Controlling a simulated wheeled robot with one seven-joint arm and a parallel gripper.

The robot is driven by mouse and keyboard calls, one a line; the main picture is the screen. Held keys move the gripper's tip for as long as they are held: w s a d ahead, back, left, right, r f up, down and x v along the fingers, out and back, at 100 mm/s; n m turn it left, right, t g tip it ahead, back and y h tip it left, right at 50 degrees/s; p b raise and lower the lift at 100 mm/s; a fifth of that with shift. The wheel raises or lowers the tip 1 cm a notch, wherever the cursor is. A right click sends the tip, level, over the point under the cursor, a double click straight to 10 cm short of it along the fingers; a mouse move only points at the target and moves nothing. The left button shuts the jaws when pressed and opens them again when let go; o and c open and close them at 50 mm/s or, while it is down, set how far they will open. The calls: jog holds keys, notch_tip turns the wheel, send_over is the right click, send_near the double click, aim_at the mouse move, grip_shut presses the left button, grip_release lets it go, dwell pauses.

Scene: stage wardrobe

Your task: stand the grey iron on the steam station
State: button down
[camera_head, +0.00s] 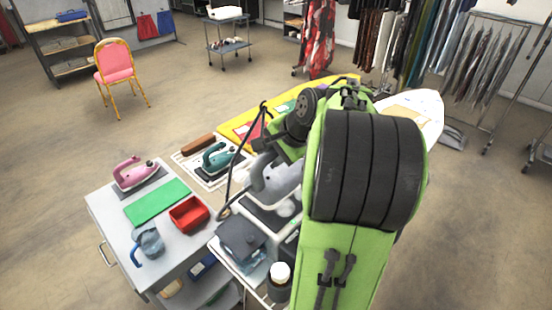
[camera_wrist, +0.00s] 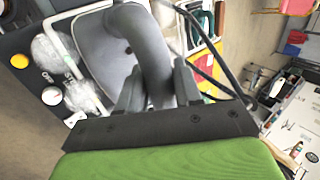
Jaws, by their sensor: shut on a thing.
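The grey iron (camera_head: 280,182) shows left of my green arm in the head view, over the steam station (camera_head: 268,220). It fills the upper middle of the wrist view (camera_wrist: 105,48). My gripper (camera_wrist: 158,88) is shut on its thick grey handle, one finger on each side. The steam station's dark body with yellow and white knobs (camera_wrist: 28,100) shows at the left of the wrist view, beside a white wire frame. I cannot tell whether the iron touches the station. My arm hides part of both in the head view.
A pink iron (camera_head: 132,174), a green mat (camera_head: 158,202), a red tray (camera_head: 189,214) and a blue-grey jug (camera_head: 149,243) stand on the grey cart to the left. A teal iron (camera_head: 217,158) sits behind. A dark cable loops beside the held iron. A white-capped bottle (camera_head: 280,272) stands in front.

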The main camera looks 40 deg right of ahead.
aim_at(269, 173)
jog(key=shift+f+b, duration=0.5)
jog(key=shift+f, duration=1.85)
jog(key=c, duration=0.8)
grip_release()
jog(key=shift+f, duration=0.1)
jog(key=shift+o, duration=0.2)
jog(key=p+v, duration=0.3)
jog(key=v, duration=0.9)
jog(key=a+n+g, duration=0.1)
jog(key=a+n, duration=0.9)
jog(key=a, duration=0.8)
jog(key=s+a+f+n, duration=0.3)
jog(key=s+a+n, duration=0.2)
jog(key=s+n, duration=0.2)
jog(key=shift+s+a+n, duration=0.2)
jog(key=shift+s+n, duration=0.2)
jog(key=shift+s, duration=0.65)
